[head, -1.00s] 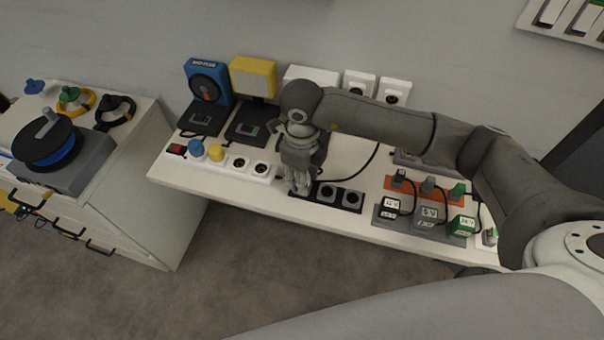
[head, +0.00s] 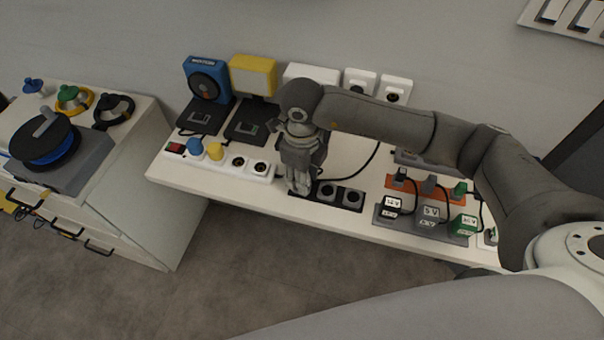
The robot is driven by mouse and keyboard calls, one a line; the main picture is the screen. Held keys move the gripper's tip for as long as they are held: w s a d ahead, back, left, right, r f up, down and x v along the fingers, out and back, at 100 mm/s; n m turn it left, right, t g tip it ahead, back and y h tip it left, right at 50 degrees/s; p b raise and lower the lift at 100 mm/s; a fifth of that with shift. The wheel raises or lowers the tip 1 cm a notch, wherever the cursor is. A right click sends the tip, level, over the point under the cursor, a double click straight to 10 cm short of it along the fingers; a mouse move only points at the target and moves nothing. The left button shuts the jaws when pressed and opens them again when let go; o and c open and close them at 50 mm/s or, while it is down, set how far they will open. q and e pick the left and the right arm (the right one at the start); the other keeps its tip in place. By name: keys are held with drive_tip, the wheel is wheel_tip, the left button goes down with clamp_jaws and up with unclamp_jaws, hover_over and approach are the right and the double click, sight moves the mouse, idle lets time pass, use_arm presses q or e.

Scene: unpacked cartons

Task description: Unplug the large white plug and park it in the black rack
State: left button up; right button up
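The black rack (head: 340,206) lies along the table's front edge, with two grey round-holed places showing to the right of my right gripper (head: 298,190). The gripper points down over the rack's left end and hides that part. Whether its fingers are apart or closed on something is not clear. I cannot make out a large white plug; anything at the fingertips is hidden. The white power strip (head: 215,168) to the left holds a blue plug (head: 195,146) and a yellow plug (head: 215,151), beside two empty-looking sockets. My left gripper is out of view.
A blue device (head: 205,80) and a yellow device (head: 254,76) stand at the back. White wall sockets (head: 394,91) are behind my arm. Black, grey and green adapters (head: 430,213) sit at right. A cabinet with a cable reel (head: 45,143) stands left.

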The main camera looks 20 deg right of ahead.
drive_tip(key=o, duration=1.2)
